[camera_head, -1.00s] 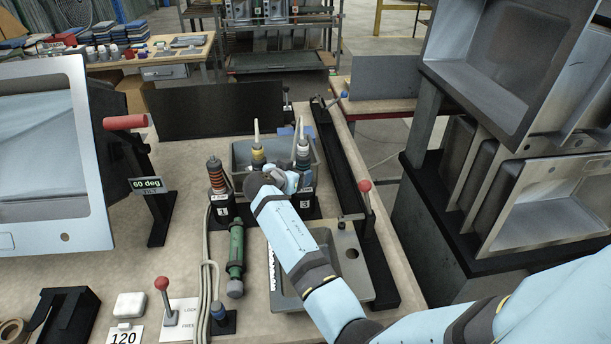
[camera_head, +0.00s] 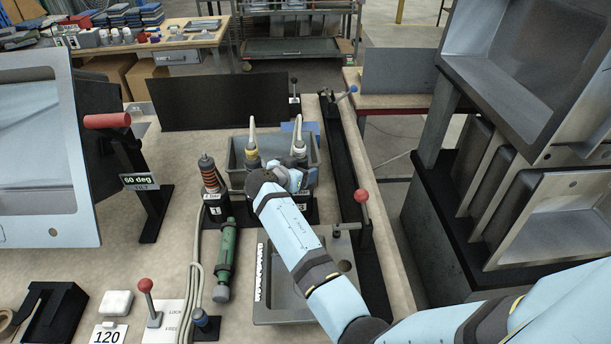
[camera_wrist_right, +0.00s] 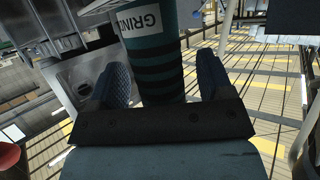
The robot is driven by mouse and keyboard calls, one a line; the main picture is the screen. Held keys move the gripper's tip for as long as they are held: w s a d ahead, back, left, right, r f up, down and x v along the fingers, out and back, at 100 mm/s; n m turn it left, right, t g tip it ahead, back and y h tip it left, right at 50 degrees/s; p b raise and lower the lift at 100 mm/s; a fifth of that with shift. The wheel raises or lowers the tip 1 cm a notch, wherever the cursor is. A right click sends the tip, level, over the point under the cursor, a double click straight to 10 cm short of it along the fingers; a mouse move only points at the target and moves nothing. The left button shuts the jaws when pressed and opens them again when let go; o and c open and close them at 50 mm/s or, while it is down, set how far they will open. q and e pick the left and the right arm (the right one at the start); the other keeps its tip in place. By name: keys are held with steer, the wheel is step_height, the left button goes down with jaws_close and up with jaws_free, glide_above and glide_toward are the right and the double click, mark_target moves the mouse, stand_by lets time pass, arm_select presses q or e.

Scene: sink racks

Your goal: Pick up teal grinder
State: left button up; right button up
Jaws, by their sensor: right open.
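The teal grinder (camera_wrist_right: 152,50), a round body with dark bands and a white label reading "GRIND", stands between the fingers of my right gripper (camera_wrist_right: 166,78) in the right wrist view. A blue padded finger is on each side of it. The fingers are open. In the head view my right gripper (camera_head: 288,178) is at the numbered tool holder, by the slot marked 3. My wrist hides most of the tool bodies there, so I cannot tell how much of the grinder shows. My left gripper is not in view.
A green tool (camera_head: 226,258) lies left of a grey sink (camera_head: 270,300). A grey bin (camera_head: 238,158) is behind.

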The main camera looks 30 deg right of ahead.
steer(key=shift+d+f, duration=0.1)
steer(key=shift+d, duration=0.05)
steer(key=shift+c, duration=0.9)
steer(key=c, duration=1.1)
steer(key=shift+w+r, duration=0.1)
steer(key=shift+r, duration=0.2)
